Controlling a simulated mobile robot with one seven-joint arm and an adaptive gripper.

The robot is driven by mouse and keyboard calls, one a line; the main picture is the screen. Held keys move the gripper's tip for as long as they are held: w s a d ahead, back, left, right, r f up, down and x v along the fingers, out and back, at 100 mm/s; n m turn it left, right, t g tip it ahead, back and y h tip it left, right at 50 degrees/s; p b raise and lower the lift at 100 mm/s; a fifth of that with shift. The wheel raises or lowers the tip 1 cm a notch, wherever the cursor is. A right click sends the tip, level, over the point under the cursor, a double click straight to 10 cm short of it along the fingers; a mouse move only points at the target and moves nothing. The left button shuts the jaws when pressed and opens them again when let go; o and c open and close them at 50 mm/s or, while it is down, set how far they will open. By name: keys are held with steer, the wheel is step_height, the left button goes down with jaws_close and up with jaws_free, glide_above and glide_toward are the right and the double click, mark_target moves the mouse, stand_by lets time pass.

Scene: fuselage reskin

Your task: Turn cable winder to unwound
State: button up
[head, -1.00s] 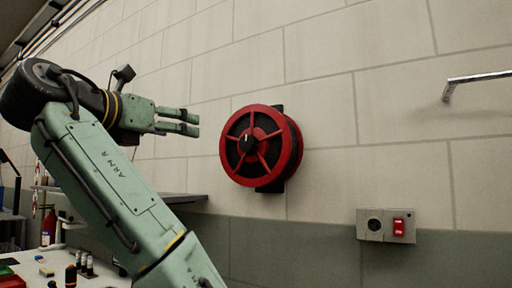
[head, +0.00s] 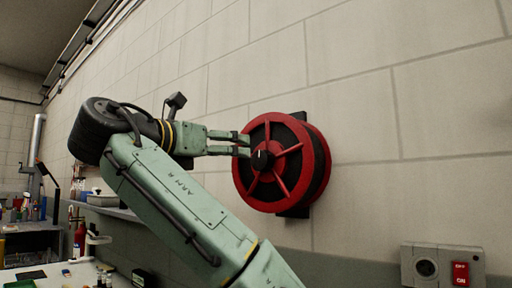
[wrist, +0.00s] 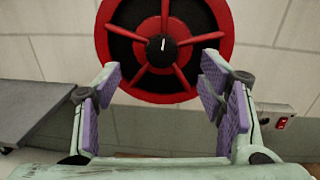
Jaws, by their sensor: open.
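The cable winder (head: 286,192) is a red spoked reel with a dark hub, mounted on the wall. Its dark knob (head: 262,156) sits at the hub and bears a white mark. The wrist view shows the winder (wrist: 163,85) face-on ahead of my fingers, with the knob (wrist: 162,45) above and between them and its mark near upright. My gripper (head: 246,145) is open and empty; in the head view its tips overlap the winder's left rim. In the wrist view my gripper (wrist: 164,88) shows spread fingers with purple pads. Whether the tips touch the winder cannot be told.
A grey wall box with a red switch (head: 461,273) is at the lower right. A shelf (head: 113,208) and a cluttered bench (head: 60,274) are at the left. The wall around the winder is mostly clear.

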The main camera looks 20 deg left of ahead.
mark_target(259, 160)
steer(key=p+x, duration=0.3)
steer(key=f+p+x, duration=0.1)
steer(key=p+x, duration=0.2)
steer(key=p, duration=0.1)
steer(key=p+x, duration=0.3)
steer(key=p, duration=0.1)
steer(key=shift+d+f, duration=0.15)
steer(key=shift+w+d+p, duration=0.2)
steer(key=shift+w+p, duration=0.1)
steer(key=shift+w, duration=0.3)
steer(key=shift+f, duration=0.1)
steer(key=shift+c, duration=0.4)
steer(key=c, duration=1.1)
